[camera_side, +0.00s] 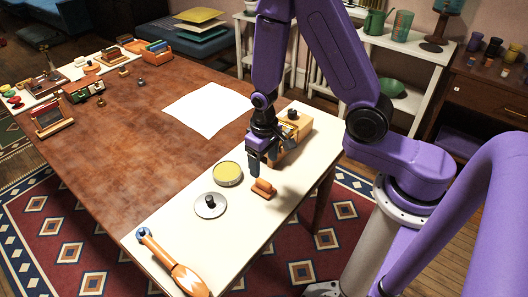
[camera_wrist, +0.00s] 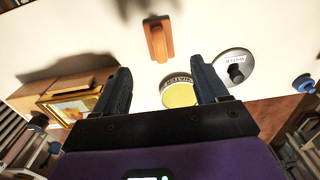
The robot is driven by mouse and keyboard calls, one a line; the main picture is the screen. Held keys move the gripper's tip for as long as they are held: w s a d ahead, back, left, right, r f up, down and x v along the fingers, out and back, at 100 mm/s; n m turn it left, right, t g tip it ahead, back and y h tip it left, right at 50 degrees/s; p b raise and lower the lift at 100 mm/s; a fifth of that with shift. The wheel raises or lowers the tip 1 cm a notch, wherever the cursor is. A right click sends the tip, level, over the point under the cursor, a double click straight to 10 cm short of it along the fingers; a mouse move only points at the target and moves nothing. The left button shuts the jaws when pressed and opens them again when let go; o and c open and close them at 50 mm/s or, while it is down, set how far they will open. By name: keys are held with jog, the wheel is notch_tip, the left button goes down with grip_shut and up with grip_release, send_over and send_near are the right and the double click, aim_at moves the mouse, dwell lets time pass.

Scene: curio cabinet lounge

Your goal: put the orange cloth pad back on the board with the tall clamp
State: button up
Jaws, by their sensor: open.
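A small orange-brown block with a raised ridge (camera_side: 263,189) lies on the cream strip of the table; it looks like the orange pad, though its cloth cannot be made out. It also shows in the wrist view (camera_wrist: 158,40), ahead of the fingers and apart from them. My gripper (camera_side: 263,163) is open and empty, pointing down above the cream strip, close behind the pad. Its two dark fingers also show in the wrist view (camera_wrist: 160,75). Several small boards and stands (camera_side: 50,85) are at the table's far left; which one has the tall clamp I cannot tell.
A round yellow-topped tin (camera_side: 228,173) and a pale disc with a black knob (camera_side: 210,205) sit beside the pad. A wooden box (camera_side: 297,130) stands close behind my gripper. An orange-handled tool (camera_side: 172,262) lies at the front. The brown tabletop around the white sheet (camera_side: 209,108) is mostly clear.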

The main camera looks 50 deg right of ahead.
jog(key=s+a+r+n, duration=0.3)
jog(key=s+r+n, duration=0.4)
jog(key=r, duration=0.4)
jog(key=s+d+r+n, duration=0.1)
jog(key=s+r+n, duration=0.1)
jog(key=s, duration=0.4)
jog(key=s+d+r+n, duration=0.1)
jog(key=s+r+n, duration=0.2)
jog(key=s, duration=0.3)
jog(key=shift+s+d+r+n, duration=0.3)
jog(key=shift+s+d+r, duration=0.05)
jog(key=shift+r, duration=0.55)
